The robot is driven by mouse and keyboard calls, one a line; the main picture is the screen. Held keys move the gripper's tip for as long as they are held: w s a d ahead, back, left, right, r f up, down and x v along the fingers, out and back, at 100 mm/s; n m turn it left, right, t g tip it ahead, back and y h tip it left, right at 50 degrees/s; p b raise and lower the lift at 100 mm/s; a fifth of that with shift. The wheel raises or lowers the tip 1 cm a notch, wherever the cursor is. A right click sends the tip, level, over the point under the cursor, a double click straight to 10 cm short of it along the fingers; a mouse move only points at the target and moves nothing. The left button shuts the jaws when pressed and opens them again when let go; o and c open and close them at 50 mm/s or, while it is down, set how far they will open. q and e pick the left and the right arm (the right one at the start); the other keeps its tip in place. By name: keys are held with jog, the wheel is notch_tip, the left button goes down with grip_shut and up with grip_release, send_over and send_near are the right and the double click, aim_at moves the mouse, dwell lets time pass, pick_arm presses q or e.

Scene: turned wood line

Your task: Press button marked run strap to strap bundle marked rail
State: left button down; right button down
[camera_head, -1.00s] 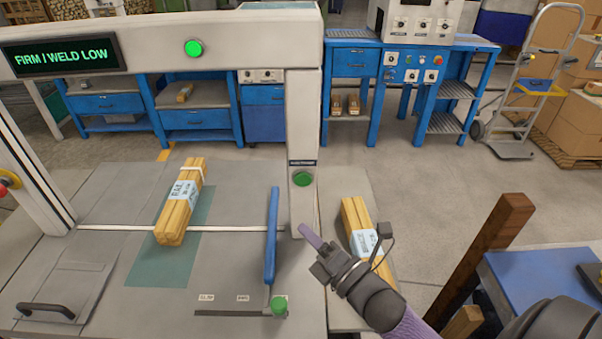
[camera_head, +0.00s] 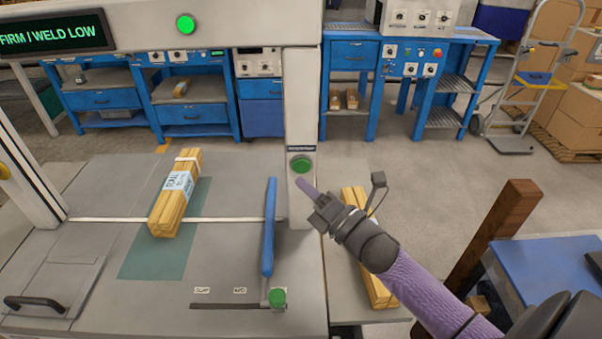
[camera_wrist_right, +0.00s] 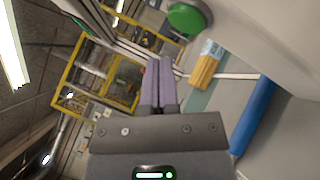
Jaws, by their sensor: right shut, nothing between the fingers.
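A green button (camera_head: 301,164) sits on the white right post of the strapping machine, under a small dark label too small to read. It also shows large in the right wrist view (camera_wrist_right: 188,17). My right gripper (camera_head: 303,185) is shut and empty, its fingertips just below the button in the picture; I cannot tell whether they touch the post. A wooden bundle (camera_head: 176,194) with a white label lies across the strap line on the green patch, under the arch, and shows in the right wrist view (camera_wrist_right: 203,70). My left gripper is not in view.
A second bundle (camera_head: 377,288) lies right of the post, partly behind my right arm. A blue lever (camera_head: 269,228) stands left of the post, with a green knob (camera_head: 277,297) near its foot. A display (camera_head: 54,36) reads "FIRM / WELD LOW".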

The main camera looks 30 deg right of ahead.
aim_at(294, 164)
jog(key=shift+w+d, duration=0.5)
jog(key=shift+w, duration=0.3)
dwell(0.6)
jog(key=shift+b, duration=0.3)
dwell(0.6)
jog(key=shift+w+d, duration=0.2)
jog(key=shift+w, duration=0.15)
jog(key=shift+w+d+b, duration=0.2)
jog(key=shift+w+b, duration=0.1)
jog(key=shift+b, duration=0.05)
dwell(0.4)
dwell(0.4)
jog(key=shift+s+a+p, duration=0.45)
jog(key=shift+s+p, duration=0.05)
jog(key=shift+s, duration=0.15)
